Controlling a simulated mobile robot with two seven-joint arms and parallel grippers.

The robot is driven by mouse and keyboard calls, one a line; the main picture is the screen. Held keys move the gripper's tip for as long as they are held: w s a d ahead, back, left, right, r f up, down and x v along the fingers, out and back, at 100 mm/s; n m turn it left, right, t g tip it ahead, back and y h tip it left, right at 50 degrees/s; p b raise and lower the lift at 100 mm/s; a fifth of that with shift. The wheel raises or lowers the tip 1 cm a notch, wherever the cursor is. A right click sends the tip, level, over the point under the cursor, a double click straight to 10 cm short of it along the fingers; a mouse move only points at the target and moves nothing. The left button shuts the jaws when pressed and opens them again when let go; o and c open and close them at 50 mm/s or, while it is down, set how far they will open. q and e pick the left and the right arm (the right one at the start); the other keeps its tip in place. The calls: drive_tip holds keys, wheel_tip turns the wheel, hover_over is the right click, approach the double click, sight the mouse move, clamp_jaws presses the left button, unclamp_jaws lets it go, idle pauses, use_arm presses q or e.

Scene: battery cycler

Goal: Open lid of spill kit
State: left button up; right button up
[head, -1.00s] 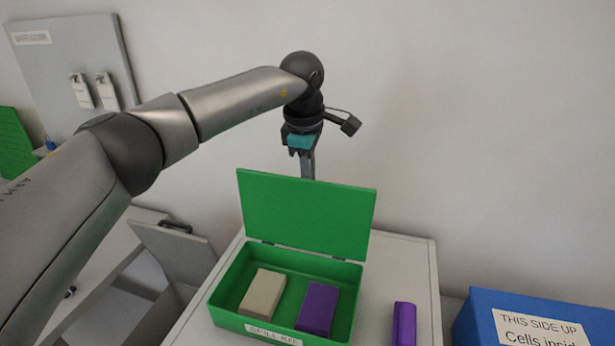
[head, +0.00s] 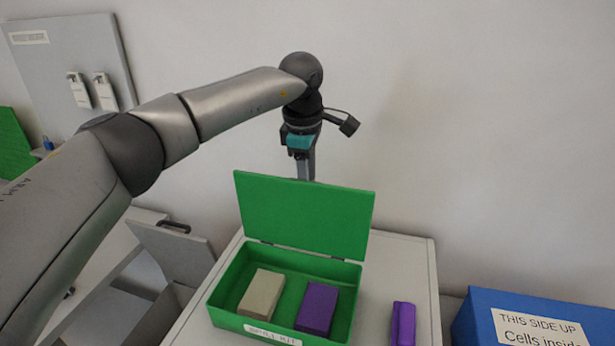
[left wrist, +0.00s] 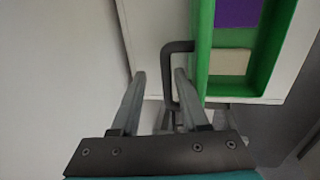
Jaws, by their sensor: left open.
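The green spill kit box (head: 228,322) stands on a white cabinet top, its label on the front wall. Its lid (head: 305,215) stands up, leaning slightly back at the rear hinges. Inside lie a beige block (head: 261,294) and a purple block (head: 317,308). My left gripper (head: 305,176) points down behind the lid's top edge, its tips partly hidden. In the left wrist view, the open fingers (left wrist: 160,75) are beside the lid (left wrist: 203,50), seen edge-on. A dark handle (left wrist: 167,75), seemingly on the lid's outer face, lies near the right finger; contact cannot be told.
A purple object (head: 403,324) lies on the cabinet top (head: 415,265) right of the box. A blue box (head: 478,322) stands farther right. An open grey drawer or bin (head: 172,255) is at left. The wall is close behind the lid.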

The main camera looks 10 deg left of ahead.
use_arm(q)
drive_tip(key=s+r+b, duration=0.1)
drive_tip(key=s+r, duration=0.2)
drive_tip(key=r, duration=1.2)
